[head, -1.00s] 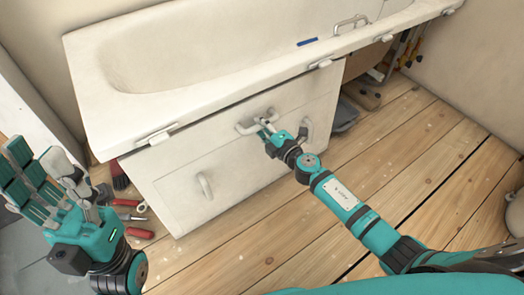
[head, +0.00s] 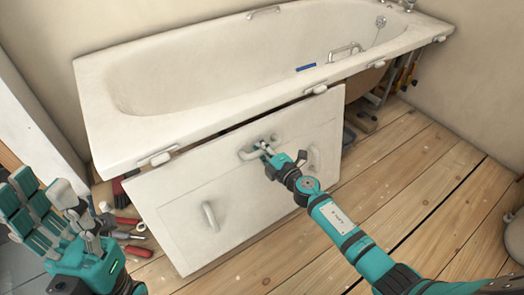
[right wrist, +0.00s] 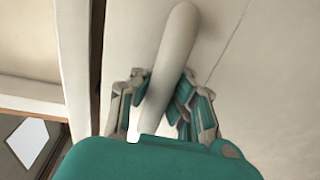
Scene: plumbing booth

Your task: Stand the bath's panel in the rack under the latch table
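The bath's panel (head: 255,195) is a white board with several white handles, tilted in front of the bath (head: 230,90), with a dark gap behind its upper edge. My right gripper (head: 270,151) is shut on the panel's upper middle handle (head: 246,154). In the right wrist view the handle (right wrist: 172,60) passes between the fingers of this gripper (right wrist: 160,100). My left gripper (head: 45,205) is open and empty at the lower left, away from the panel. I see no rack or latch table in these views.
White latches (head: 157,158) line the bath's rim. Red-handled tools (head: 136,250) lie on the floor left of the panel. A grey tray (head: 349,138) and pipes (head: 400,75) are at the bath's right end. The plank floor (head: 425,170) is clear on the right.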

